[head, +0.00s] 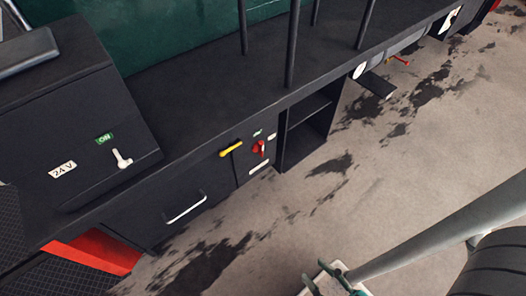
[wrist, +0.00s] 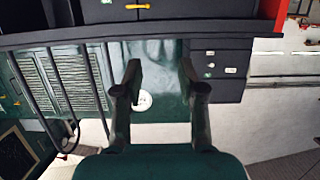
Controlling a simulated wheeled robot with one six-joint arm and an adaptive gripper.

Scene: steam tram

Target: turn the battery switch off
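A white lever (head: 122,158) stands on the sloped black box at the left of the head view. A red knob (head: 259,148) with small pale labels is on a black front panel near the middle. I cannot tell for certain which of the two is the battery switch. My gripper (wrist: 161,80) shows in the wrist view with its two fingers apart, nothing between them. It is away from the black panels.
A yellow handle (head: 231,148) is left of the red knob, and a pale bar handle (head: 186,208) is on a drawer below. Dark upright posts (head: 292,45) rise from the black ledge. The stained floor (head: 420,130) at the right is mostly clear.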

